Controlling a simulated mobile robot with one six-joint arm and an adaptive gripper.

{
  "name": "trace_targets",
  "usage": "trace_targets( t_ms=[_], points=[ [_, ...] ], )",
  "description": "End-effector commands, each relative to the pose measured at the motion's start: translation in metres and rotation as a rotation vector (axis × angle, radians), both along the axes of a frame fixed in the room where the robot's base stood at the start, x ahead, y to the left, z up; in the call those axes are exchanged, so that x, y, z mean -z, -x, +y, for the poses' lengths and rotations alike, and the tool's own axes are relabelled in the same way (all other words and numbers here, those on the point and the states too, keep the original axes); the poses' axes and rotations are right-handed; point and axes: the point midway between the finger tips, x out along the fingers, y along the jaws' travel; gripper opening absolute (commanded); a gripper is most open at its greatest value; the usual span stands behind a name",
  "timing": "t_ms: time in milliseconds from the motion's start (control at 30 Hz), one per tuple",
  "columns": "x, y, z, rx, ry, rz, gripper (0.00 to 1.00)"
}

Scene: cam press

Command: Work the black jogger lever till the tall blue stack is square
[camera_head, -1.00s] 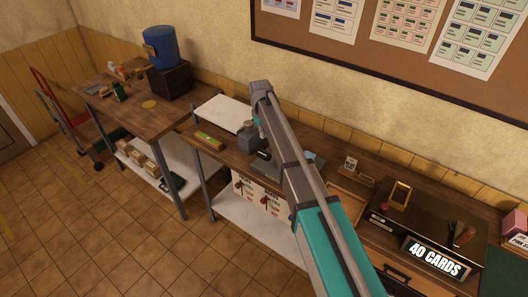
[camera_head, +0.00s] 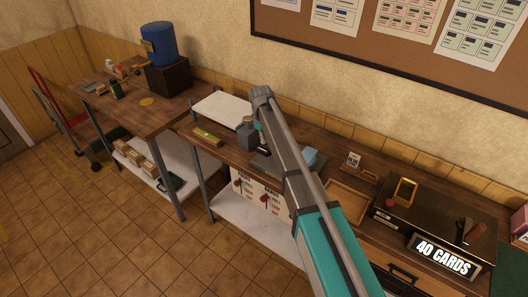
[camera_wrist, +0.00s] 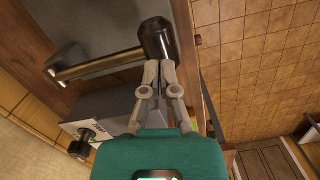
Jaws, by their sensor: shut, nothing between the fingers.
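In the wrist view, my gripper (camera_wrist: 158,78) is shut and empty, its fingertips close together. A black rounded knob (camera_wrist: 156,38) lies just beyond the fingertips, at the end of a brass rod (camera_wrist: 98,66); it looks like the jogger lever. The tips overlap the knob's lower edge in the picture; I cannot tell whether they touch.
A grey box (camera_wrist: 107,106) with a dark knob (camera_wrist: 88,135) stands close beside the gripper. A 40 CARDS sign (camera_head: 443,257) is at right.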

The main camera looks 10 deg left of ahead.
Motion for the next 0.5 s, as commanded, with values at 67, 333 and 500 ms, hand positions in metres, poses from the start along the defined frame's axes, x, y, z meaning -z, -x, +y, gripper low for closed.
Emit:
trace_targets(
  t_ms=[67, 333, 500],
  points=[
    [0.0089, 0.0004, -0.0006, 0.0, 0.0, 0.0, 0.0],
    [0.0166, 0.0008, -0.0013, 0.0, 0.0, 0.0, 0.0],
    [0.0166, 0.001, -0.0015, 0.0, 0.0, 0.0, 0.0]
  ],
)
